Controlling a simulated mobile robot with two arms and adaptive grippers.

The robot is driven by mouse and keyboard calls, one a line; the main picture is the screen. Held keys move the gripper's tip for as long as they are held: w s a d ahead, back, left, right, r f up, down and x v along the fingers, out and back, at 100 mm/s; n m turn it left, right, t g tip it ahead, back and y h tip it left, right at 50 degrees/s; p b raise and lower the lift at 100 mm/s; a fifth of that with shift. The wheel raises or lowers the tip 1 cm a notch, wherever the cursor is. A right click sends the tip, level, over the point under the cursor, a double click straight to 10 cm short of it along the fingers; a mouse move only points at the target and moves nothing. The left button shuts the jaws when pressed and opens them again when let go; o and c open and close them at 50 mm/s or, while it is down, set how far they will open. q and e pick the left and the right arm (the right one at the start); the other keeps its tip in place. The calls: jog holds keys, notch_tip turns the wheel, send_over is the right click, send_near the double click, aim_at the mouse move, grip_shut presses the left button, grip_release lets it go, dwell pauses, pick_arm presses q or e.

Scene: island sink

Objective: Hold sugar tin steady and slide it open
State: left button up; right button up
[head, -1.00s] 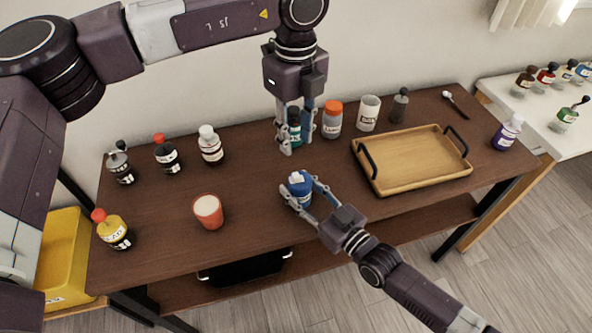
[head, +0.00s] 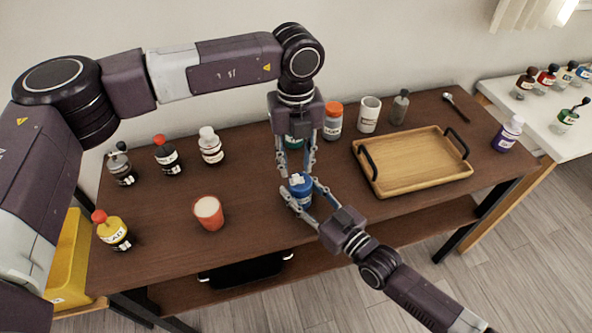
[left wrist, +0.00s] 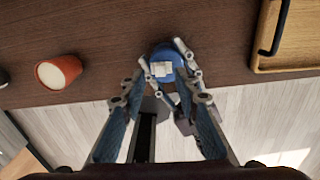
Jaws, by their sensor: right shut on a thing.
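The sugar tin looks to be the small blue tin (head: 299,187) with a white piece on its lid, standing upright near the front middle of the dark table. My right gripper (head: 303,193) comes in from the lower right and is shut on the tin's sides. My left gripper (head: 295,171) points down from above, open, with its fingertips around the height of the lid. In the left wrist view the blue lid (left wrist: 165,55) and its white piece (left wrist: 162,69) lie just beyond the open left fingers (left wrist: 165,92). I cannot tell whether they touch it.
A green bottle (head: 294,143) stands behind my left gripper, beside an orange-capped jar (head: 332,122). A red cup (head: 209,213) is to the left, a wooden tray (head: 415,162) to the right. Several bottles line the left side. The table between cup and tin is clear.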

aim_at(296, 176)
pick_arm(q)
jog(key=shift+f, duration=1.6)
grip_shut()
